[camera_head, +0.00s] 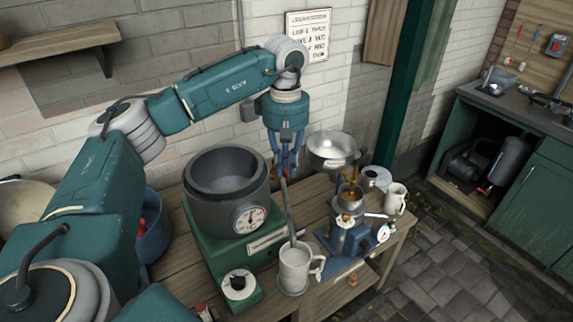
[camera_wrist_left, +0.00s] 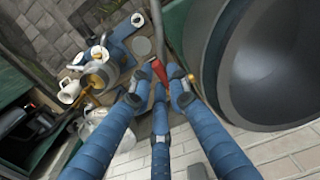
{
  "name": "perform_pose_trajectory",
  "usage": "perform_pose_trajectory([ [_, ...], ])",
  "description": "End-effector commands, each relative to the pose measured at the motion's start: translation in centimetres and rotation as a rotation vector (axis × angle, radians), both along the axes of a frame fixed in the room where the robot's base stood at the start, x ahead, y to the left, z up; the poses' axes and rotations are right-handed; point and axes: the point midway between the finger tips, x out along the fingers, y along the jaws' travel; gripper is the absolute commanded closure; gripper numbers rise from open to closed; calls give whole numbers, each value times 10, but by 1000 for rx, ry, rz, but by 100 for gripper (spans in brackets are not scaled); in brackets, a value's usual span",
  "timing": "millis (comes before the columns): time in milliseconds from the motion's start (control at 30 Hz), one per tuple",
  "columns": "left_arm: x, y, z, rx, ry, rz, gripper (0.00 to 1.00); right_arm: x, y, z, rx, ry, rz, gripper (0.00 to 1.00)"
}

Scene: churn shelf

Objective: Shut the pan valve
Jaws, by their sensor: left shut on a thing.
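A dark grey pan (camera_head: 228,190) with a round dial sits on a green base beside my left gripper (camera_head: 286,163). My left gripper points down at the pan's right side. In the left wrist view its blue fingers (camera_wrist_left: 158,82) are shut on the red valve handle (camera_wrist_left: 158,69), beside a grey pipe (camera_wrist_left: 160,30); the pan's dark bowl (camera_wrist_left: 275,60) fills the right side. In the head view the pipe (camera_head: 290,215) slopes down to a pale mug (camera_head: 294,266). The valve body is mostly hidden by the fingers. My right gripper is not in view.
A blue device (camera_head: 342,240) with a brass cup stands right of the pan on the wooden table. Behind it are a metal bowl (camera_head: 332,148) and a white mug (camera_head: 395,199). A green post (camera_head: 405,80) rises behind the table. The paved floor (camera_head: 450,260) at right is clear.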

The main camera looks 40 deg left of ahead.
Motion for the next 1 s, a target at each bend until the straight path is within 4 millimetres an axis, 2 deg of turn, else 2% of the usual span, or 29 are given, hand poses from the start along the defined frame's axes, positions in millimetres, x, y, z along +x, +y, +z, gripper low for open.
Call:
perform_pose_trajectory([
  [233, 3, 1, 5, 1, -12, 2, 100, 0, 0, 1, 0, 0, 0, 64],
  [267, 3, 1, 5, 1, -12, 2, 82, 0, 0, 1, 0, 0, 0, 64],
  [333, 2, 1, 4, 1, -11, 2, 68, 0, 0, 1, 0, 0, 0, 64],
  [367, 2, 1, 4, 1, -11, 2, 65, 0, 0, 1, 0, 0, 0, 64],
  [733, 1, 0, 7, 0, -5, 1, 65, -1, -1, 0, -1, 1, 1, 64],
  [867, 2, 0, 25, 0, -9, 1, 65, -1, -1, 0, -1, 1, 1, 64],
  [1000, 2, 0, 55, -2, -9, 1, 65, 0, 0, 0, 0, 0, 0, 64],
])
